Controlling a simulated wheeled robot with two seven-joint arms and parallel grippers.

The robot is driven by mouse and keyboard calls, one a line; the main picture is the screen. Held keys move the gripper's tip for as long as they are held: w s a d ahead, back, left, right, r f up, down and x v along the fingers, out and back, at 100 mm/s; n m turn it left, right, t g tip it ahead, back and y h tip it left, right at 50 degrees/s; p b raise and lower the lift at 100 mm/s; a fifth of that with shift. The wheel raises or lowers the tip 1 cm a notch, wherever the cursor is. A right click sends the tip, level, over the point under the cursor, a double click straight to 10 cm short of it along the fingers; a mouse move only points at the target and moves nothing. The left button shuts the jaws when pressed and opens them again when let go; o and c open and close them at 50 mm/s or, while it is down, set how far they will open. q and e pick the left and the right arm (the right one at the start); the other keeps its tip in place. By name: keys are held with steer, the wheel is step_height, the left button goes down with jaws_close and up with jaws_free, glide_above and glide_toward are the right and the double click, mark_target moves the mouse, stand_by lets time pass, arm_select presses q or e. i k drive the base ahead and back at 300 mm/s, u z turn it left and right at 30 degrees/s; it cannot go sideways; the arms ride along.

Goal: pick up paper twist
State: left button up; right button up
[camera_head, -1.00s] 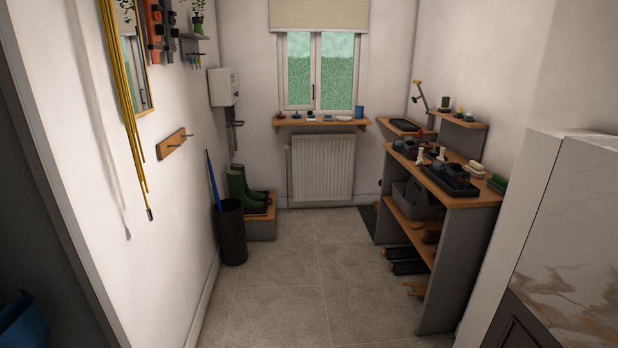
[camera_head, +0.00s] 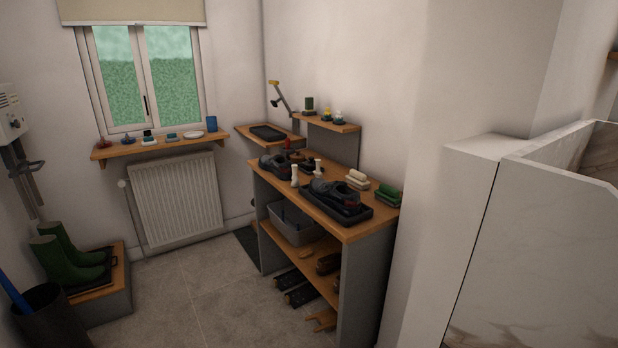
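I cannot make out a paper twist for certain at this distance. The wooden boot bench (camera_head: 352,229) stands along the right wall. On its top are two small white upright pieces, one at the front edge (camera_head: 295,176) and one behind it (camera_head: 318,168); I cannot tell what they are. Dark shoes in a black tray (camera_head: 352,216), a stack of pale blocks (camera_head: 357,180) and a green brush-like block (camera_head: 388,194) are also on top. Neither of my grippers is in view.
A grey bin (camera_head: 292,225) and brown shoes fill the lower shelf. Green boots (camera_head: 75,256) stand on a low box at left, beside a dark bin (camera_head: 52,318). Tiled floor (camera_head: 215,295) is clear between. A white panel (camera_head: 560,240) stands at right.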

mark_target(295, 183)
steer(key=u, duration=0.75)
steer(key=i, duration=0.85)
steer(key=u, duration=1)
steer(key=i, duration=1)
steer(key=z, duration=0.55)
steer(key=i, duration=0.95)
steer(key=z, duration=0.85)
